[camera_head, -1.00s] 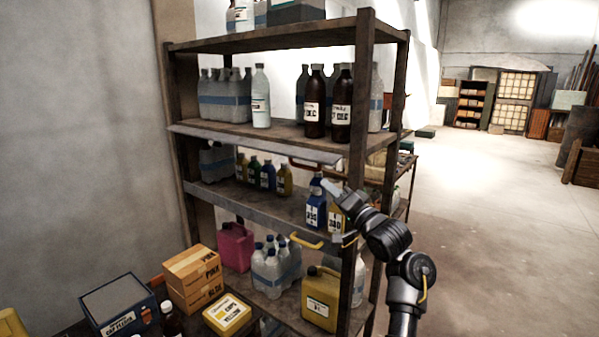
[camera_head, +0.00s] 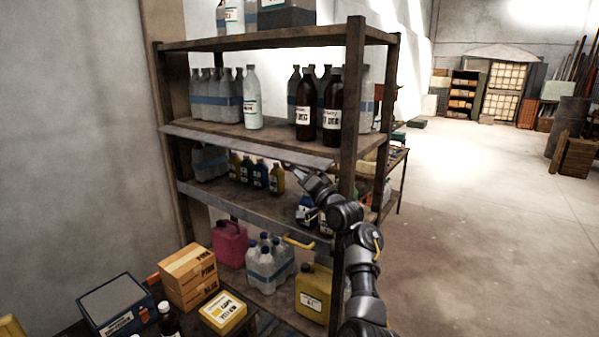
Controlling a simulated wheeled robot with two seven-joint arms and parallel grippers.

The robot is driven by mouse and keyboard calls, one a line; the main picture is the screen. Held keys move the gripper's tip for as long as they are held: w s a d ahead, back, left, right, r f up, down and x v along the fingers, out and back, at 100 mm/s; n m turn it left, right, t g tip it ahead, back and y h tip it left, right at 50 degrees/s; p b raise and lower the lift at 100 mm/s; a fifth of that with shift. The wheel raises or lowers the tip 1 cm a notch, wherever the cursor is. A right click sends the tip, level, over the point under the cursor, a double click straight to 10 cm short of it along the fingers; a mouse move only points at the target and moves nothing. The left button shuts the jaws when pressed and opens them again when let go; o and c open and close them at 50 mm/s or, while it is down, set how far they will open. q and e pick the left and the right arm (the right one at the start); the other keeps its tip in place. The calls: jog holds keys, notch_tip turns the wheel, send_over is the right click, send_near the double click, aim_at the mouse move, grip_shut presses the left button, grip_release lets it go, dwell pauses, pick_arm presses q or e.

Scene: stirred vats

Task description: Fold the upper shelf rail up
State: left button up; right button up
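The upper shelf rail (camera_head: 240,146) is a long pale grey strip along the front edge of the shelf with the clear and brown bottles. It lies low at that edge, below the bottles, and does not stand up in front of them. My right gripper (camera_head: 287,168) is just under the rail's right part, its tip at or close to the rail's underside. Contact cannot be made out. Its fingers are small and dark, so I cannot tell whether they are open or shut. The rail's handle is not clearly visible behind the gripper. My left gripper is out of view.
The lower shelf rail (camera_head: 240,214) runs below, with a yellow handle (camera_head: 298,242). Brown bottles (camera_head: 331,105) stand above my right arm, near the right front post (camera_head: 347,140). Boxes (camera_head: 187,277) sit at the lower left. Open floor (camera_head: 470,210) lies to the right.

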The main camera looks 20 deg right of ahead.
grip_shut()
